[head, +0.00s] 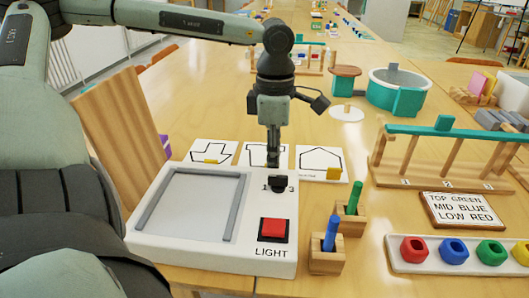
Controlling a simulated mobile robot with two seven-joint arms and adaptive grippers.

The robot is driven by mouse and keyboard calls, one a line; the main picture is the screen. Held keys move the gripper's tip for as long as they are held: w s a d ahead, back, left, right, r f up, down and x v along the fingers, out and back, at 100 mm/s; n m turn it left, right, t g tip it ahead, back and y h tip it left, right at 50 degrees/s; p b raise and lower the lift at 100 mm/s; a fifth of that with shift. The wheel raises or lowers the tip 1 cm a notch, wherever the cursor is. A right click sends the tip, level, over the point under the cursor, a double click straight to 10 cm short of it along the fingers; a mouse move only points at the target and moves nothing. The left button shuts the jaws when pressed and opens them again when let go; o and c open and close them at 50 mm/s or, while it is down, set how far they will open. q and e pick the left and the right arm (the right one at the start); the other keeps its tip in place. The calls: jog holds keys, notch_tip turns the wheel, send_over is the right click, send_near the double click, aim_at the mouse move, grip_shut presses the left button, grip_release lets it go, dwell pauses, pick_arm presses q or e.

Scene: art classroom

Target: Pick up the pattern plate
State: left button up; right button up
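Three white pattern plates with black outlines lie in a row behind the white light box: an arrow plate (226,147) on the left, a middle plate (256,153) and a house-shaped plate (318,158) on the right. The left and right plates each have a small yellow block near the front edge. My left gripper (273,158) points straight down over the middle plate, its tips at or just above it. It hides part of that plate, including where a yellow block might be. Whether its fingers are apart or hold something cannot be seen. My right gripper is not in view.
The light box (148,240) has a grey-framed panel, a black knob (278,184) and a red button (273,228). Wooden blocks with a blue peg (331,233) and a green peg (354,198) stand right of it. A teal-topped rack (450,133) and a coloured-ring tray (395,250) are further right.

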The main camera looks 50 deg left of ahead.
pick_arm(q)
grip_shut()
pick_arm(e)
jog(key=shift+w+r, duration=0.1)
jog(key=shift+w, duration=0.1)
pick_arm(q)
jog(key=shift+r, duration=0.1)
notch_tip(320, 180, up, 28)
jog(key=p, duration=0.1)
jog(key=shift+p, duration=0.4)
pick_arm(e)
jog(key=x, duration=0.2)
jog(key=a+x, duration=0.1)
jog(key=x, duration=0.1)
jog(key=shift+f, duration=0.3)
